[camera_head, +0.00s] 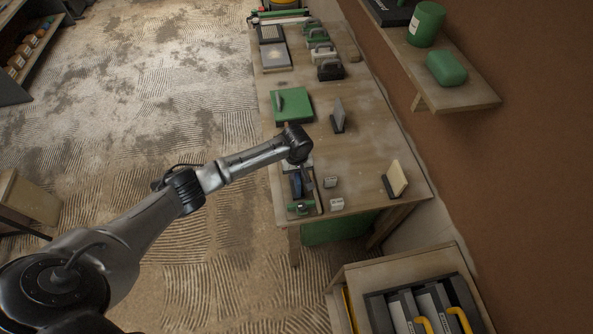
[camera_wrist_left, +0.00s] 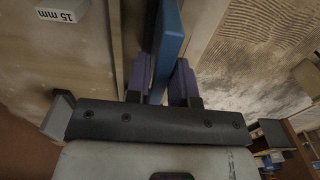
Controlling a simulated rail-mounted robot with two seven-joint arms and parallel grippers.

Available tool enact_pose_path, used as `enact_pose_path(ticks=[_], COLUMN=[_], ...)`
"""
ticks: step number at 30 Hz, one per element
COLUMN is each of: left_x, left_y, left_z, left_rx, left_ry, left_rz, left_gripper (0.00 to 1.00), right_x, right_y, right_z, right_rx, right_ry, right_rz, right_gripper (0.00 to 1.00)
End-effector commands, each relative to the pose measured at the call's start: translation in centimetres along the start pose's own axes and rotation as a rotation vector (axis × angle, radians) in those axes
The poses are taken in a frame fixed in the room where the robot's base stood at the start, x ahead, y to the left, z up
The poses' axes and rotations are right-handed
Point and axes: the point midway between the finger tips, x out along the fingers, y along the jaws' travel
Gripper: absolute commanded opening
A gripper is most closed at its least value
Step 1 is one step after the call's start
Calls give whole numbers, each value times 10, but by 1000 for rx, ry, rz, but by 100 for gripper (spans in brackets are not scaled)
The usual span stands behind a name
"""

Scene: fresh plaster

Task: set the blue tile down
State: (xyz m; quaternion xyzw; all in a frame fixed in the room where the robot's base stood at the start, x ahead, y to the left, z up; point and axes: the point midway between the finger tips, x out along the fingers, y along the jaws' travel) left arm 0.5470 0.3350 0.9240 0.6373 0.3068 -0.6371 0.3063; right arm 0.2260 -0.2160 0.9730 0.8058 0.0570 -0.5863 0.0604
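The blue tile (camera_wrist_left: 170,45) stands on edge between the two purple fingers of my left gripper (camera_wrist_left: 162,85) in the left wrist view. The fingers lie close along both sides of it, and it looks gripped. In the head view the left gripper (camera_head: 303,185) points down at the near left part of the workbench. The tile (camera_head: 296,186) shows there as a small dark blue patch, partly hidden by the gripper. I cannot tell whether its lower edge touches anything. My right gripper is not in view.
Two small grey blocks (camera_head: 330,182) (camera_head: 336,204) stand just right of the gripper; one label reads 15 mm. A green-ended tool (camera_head: 301,207) lies just in front. A cream tile (camera_head: 398,178) and a grey tile (camera_head: 339,112) stand in dark holders. The bench's middle (camera_head: 355,150) is clear.

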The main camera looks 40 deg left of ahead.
Motion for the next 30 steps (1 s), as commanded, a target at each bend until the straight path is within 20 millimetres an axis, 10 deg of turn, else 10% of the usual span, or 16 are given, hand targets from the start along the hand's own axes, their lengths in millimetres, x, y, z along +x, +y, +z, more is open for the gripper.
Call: enact_pose_path(ticks=[16, 30], left_x=[-9, -90], left_y=[0, 1], left_z=[-1, -1], left_rx=[0, 1], left_ry=[2, 3], left_rz=[1, 3], left_gripper=[40, 40], right_x=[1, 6], right_y=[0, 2], right_z=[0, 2], right_rx=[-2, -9], right_ry=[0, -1], right_rz=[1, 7], right_gripper=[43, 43])
